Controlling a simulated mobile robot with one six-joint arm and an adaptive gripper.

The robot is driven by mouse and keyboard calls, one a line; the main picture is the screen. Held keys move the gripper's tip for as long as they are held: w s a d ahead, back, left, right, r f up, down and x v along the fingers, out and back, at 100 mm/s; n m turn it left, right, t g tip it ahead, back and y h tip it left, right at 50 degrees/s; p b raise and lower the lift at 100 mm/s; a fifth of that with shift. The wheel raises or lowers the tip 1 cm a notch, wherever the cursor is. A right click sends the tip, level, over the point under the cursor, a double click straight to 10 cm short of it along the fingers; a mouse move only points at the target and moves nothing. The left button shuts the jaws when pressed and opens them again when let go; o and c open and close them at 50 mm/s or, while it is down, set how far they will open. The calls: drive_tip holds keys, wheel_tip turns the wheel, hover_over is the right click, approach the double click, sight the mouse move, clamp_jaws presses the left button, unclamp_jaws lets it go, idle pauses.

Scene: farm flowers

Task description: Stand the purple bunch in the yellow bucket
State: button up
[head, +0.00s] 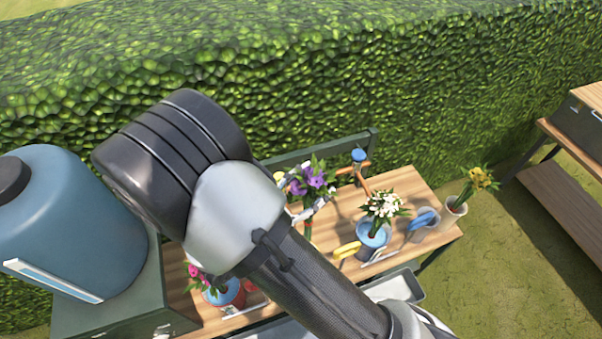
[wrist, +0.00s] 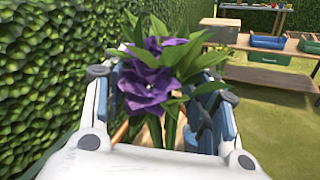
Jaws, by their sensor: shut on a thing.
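The purple bunch (head: 313,178) has violet flowers and green leaves, with its stems hanging down. My gripper (head: 308,205) is shut on it, and the bunch stands roughly upright above the wooden table. In the wrist view the purple bunch (wrist: 150,85) fills the space between the two fingers of my gripper (wrist: 160,118). I cannot make out a yellow bucket for sure; my arm hides part of the table. A small pale yellow patch shows beside my gripper, and I cannot tell what it is.
A yellow-handled tool (head: 347,250) lies near the blue bucket. A hedge (head: 400,80) rises behind.

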sight(306, 185)
drive_tip(key=s+r, duration=0.1)
drive_tip(key=a+r+p, duration=0.1)
drive_tip(key=s+a+r, duration=0.1)
drive_tip(key=shift+s+r+p, duration=0.3)
drive_tip(key=shift+p, duration=0.1)
drive_tip(key=shift+s+a+r, duration=0.1)
drive_tip(key=shift+s+r, duration=0.05)
drive_tip(key=shift+s, duration=0.15)
drive_tip(key=shift+f+b, duration=8.8)
drive_tip(key=shift+f, duration=2.65)
drive_tip(key=o, duration=1.7)
drive_tip(key=v, duration=1.2)
